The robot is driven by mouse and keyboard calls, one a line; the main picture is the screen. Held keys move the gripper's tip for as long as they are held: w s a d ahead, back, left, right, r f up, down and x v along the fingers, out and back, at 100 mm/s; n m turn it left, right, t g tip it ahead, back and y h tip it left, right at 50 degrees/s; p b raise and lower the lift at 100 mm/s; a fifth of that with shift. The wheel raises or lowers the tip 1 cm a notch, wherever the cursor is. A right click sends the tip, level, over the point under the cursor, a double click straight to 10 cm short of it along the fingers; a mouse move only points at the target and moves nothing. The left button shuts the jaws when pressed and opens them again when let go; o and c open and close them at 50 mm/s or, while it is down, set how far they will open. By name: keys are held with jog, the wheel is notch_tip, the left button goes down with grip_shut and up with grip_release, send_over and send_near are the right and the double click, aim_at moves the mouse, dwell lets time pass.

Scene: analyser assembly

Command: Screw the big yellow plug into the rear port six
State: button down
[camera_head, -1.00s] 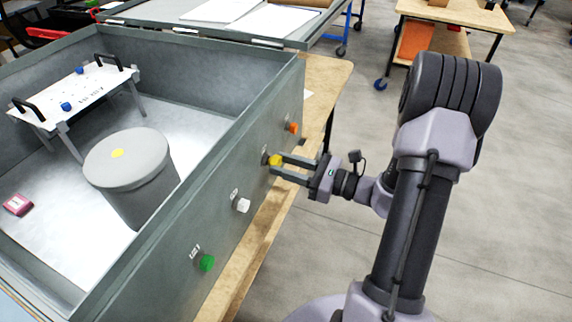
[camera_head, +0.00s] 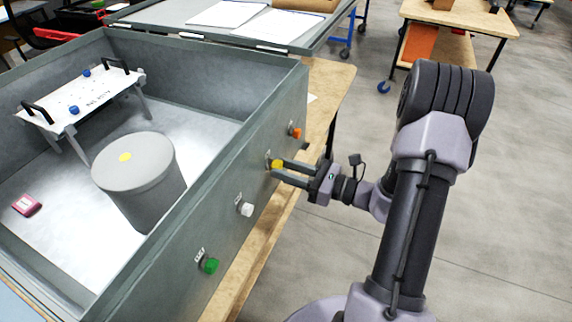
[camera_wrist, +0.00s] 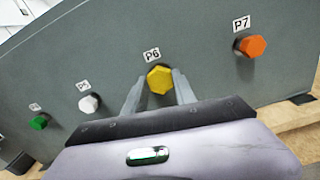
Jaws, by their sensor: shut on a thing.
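The big yellow plug (camera_wrist: 160,79) is a hexagonal head at the port labelled P6 (camera_wrist: 151,55) on the grey case wall. It also shows in the head view (camera_head: 277,164). My gripper (camera_head: 278,170) is shut on the yellow plug, with one finger on either side of it in the wrist view (camera_wrist: 158,88). The plug's head sits at the wall; its thread and the port opening are hidden, so I cannot tell how deep it is.
An orange plug (camera_wrist: 251,46) sits at P7, to the right in the wrist view. A white plug (camera_wrist: 89,103) and a green plug (camera_wrist: 39,122) sit to the left. The open case (camera_head: 240,150) holds a grey cylinder (camera_head: 150,195) and a white stand (camera_head: 85,100). A wooden table edge (camera_head: 335,90) runs below.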

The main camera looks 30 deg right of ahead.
jog(key=m+p, duration=0.6)
jog(key=m, duration=0.1)
jog(key=shift+r+p, duration=0.1)
jog(key=shift+p, duration=0.2)
jog(key=m+p, duration=0.5)
jog(key=m, duration=0.2)
jog(key=m+p, duration=0.2)
jog(key=m, duration=0.4)
jog(key=m+p, duration=0.1)
jog(key=m, duration=0.1)
jog(key=shift+f+m, duration=0.3)
jog(key=c, duration=1.1)
grip_release()
jog(key=shift+c, duration=0.2)
